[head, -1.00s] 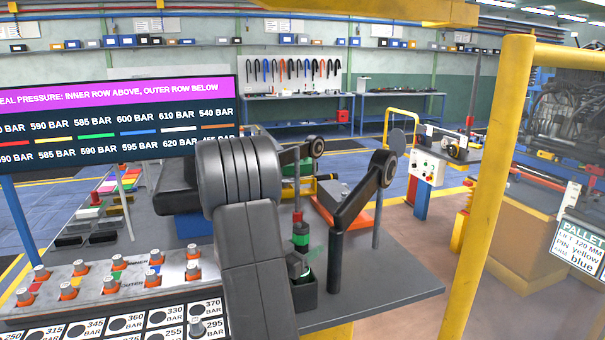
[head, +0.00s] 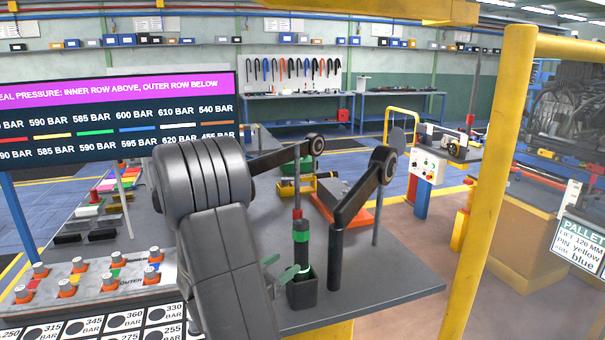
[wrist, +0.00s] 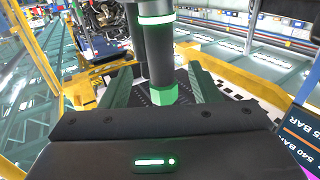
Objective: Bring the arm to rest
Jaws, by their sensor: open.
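My gripper (head: 279,268) is open and empty at the bench's near edge, just left of a black square holder (head: 302,292). A dark upright tool with green bands and a red upper part (head: 301,248) stands in that holder. In the wrist view, my two dark green fingers (wrist: 163,88) are spread apart, with a dark cylinder (wrist: 158,55) with a white band and green lower end showing between them. That view does not settle its distance from the fingertips. My grey arm hides part of the bench.
A yellow post (head: 490,180) rises at the right. A panel of orange-based knobs (head: 100,285) lies left of my arm. The grey bench top (head: 395,275) is bare at the right.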

